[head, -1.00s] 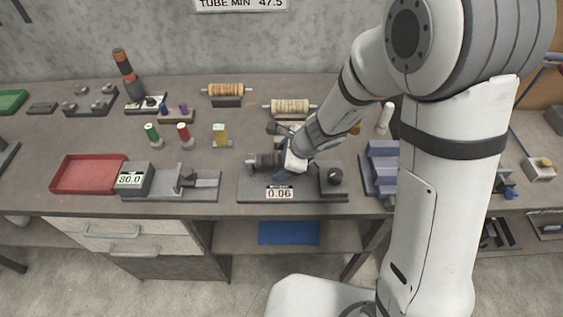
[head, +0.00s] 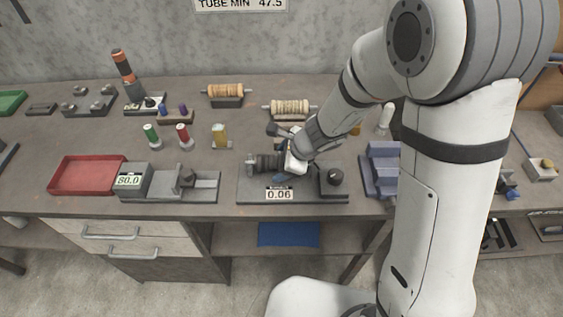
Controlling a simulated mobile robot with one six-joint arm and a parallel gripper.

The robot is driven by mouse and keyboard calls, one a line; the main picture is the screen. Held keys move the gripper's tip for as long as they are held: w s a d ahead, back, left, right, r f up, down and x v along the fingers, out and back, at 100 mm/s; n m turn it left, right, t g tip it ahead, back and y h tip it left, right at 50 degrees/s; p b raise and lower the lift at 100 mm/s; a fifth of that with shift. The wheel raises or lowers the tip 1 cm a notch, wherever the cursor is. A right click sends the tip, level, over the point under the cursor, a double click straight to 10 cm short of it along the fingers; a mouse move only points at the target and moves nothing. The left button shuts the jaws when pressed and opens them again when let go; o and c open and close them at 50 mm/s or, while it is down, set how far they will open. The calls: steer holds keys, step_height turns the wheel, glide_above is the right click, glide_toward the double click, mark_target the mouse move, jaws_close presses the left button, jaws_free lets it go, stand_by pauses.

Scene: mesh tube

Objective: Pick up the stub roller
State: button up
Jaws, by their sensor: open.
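A ribbed dark grey cylinder (head: 262,162) lies across the left part of a grey bench fixture with a 0.06 readout (head: 279,194). It may be the stub roller, but I cannot tell its kind for sure. My gripper (head: 281,176) is low over the middle of this fixture, just right of the cylinder, at the end of my arm coming from the upper right. My jaws are open. The wrist hides the space between the fingers and part of the fixture, so I cannot tell whether they touch anything.
A gauge reading 80.0 (head: 131,181) and a red tray (head: 88,175) are to the left. Two wound spools (head: 290,106) sit behind. Blue-grey stepped blocks (head: 382,165) stand to the right.

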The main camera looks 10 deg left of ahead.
steer(key=shift+c, duration=0.4)
steer(key=c, duration=1.2)
steer(key=shift+r, duration=0.1)
